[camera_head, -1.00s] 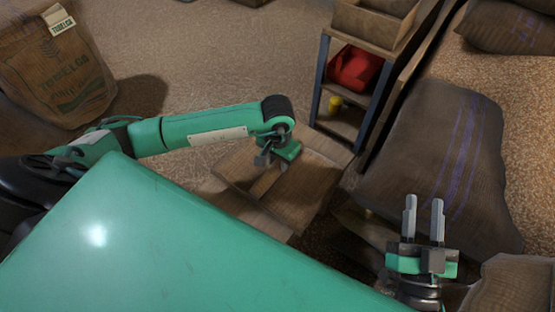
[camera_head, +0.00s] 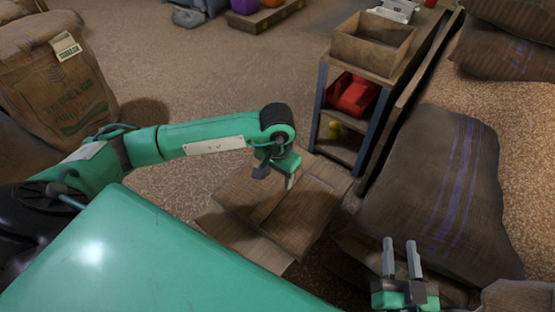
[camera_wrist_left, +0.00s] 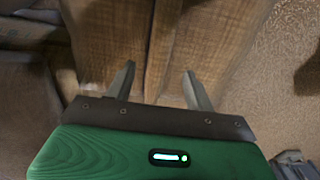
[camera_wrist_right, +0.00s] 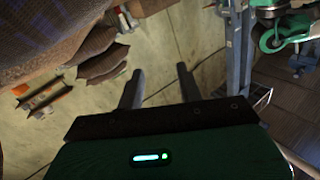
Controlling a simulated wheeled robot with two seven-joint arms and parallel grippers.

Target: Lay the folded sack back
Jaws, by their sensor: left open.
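A folded brown sack (camera_head: 305,212) lies flat and low, with a crease across it, in front of the shelf unit. My left gripper (camera_head: 277,174) is over its far left part, open. In the left wrist view, woven brown cloth with a lengthwise fold (camera_wrist_left: 160,40) lies beyond the two spread fingers (camera_wrist_left: 160,84), with nothing visibly held between them. I cannot tell whether they touch it. My right gripper (camera_head: 401,258) is open and empty at the lower right, near a big filled sack. Its fingers (camera_wrist_right: 160,86) are apart in the right wrist view.
A shelf unit (camera_head: 364,118) with a wooden box (camera_head: 372,42) on top and a red bin (camera_head: 353,94) stands behind the folded sack. A large filled sack (camera_head: 440,195) lies to the right. A printed full sack (camera_head: 65,95) stands at the left. Open floor lies between.

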